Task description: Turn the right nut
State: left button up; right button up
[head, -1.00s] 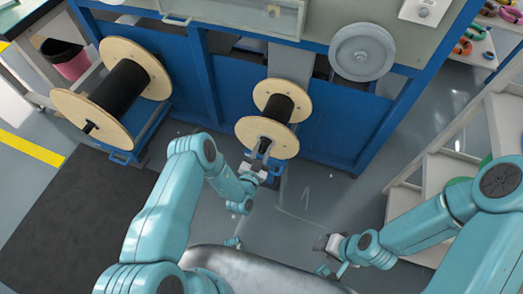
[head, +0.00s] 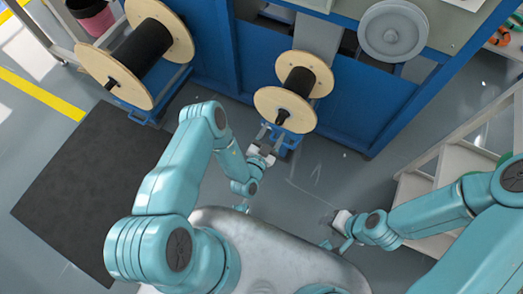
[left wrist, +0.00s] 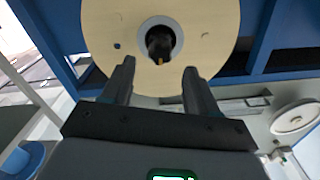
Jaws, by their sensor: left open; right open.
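The small right-hand spool (head: 301,78) has pale wooden flanges and black cable. A dark shaft end (head: 281,117) sticks out of its near flange; in the left wrist view this dark round end (left wrist: 160,42) has a small orange mark. I cannot make out a separate nut. My left gripper (head: 268,134) is open just in front of and below the shaft end. In the left wrist view its two fingers (left wrist: 158,70) stand apart, with the shaft end beyond them, centred between. Nothing is held. My right gripper (head: 331,220) is open and empty, low over the floor at right.
A larger spool (head: 143,52) stands on a blue stand at left. The blue machine frame (head: 350,110) runs behind the spools, with a grey wheel (head: 393,30) above. A dark mat (head: 85,185) lies at left. White shelving (head: 445,165) stands at right.

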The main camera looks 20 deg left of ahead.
pick_arm(q)
jog(key=s, duration=1)
jog(key=shift+s+a, duration=0.15)
jog(key=shift+s, duration=0.15)
